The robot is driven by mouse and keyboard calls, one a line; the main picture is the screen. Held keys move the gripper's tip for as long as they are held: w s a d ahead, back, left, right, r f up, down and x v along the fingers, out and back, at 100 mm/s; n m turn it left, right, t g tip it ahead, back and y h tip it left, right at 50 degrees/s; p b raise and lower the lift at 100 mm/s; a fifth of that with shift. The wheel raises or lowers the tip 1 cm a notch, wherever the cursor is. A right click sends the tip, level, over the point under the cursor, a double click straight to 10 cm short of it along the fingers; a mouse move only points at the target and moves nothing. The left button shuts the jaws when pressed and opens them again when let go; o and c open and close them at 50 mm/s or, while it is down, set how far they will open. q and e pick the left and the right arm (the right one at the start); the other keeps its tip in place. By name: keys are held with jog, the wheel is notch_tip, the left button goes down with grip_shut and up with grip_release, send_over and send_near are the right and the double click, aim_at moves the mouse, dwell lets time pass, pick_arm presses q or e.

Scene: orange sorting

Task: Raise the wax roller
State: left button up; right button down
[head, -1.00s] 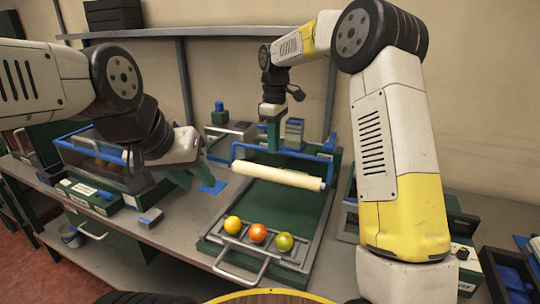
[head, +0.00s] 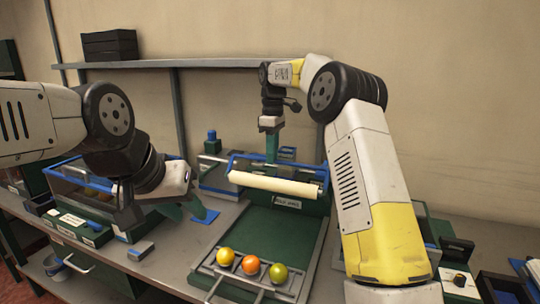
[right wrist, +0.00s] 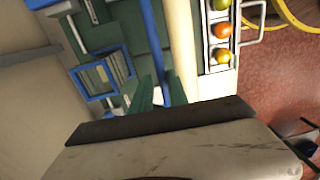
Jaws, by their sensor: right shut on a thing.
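The wax roller (head: 275,184) is a cream cylinder in a blue frame (head: 275,160). It sits above the far end of a green tray bed, and a label plate shows beneath it. My right gripper (head: 271,157) is shut on the frame's blue bar behind the roller. In the right wrist view the blue bar (right wrist: 158,50) runs between the green fingers (right wrist: 155,92), with the cream roller (right wrist: 182,50) beside it. My left gripper (head: 186,211) hangs open and empty over the bench, left of the tray, near a blue pad.
A yellow fruit (head: 225,256), an orange one (head: 250,265) and a green one (head: 277,274) lie in a row at the tray's near end. A handle (head: 235,288) is in front. A blue-edged clear bin (head: 82,185) stands left. A shelf (head: 170,63) runs behind.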

jog(key=shift+w+d+r+t, duration=0.25)
jog(key=shift+w+d+t, duration=0.05)
jog(key=shift+w+d, duration=0.2)
jog(key=c, duration=1.5)
grip_release()
jog(key=shift+w+f, duration=0.1)
jog(key=shift+w, duration=0.05)
jog(key=shift+o, duration=0.2)
jog(key=shift+a, duration=0.1)
notch_tip(320, 180, up, 8)
jog(key=shift+f, duration=0.1)
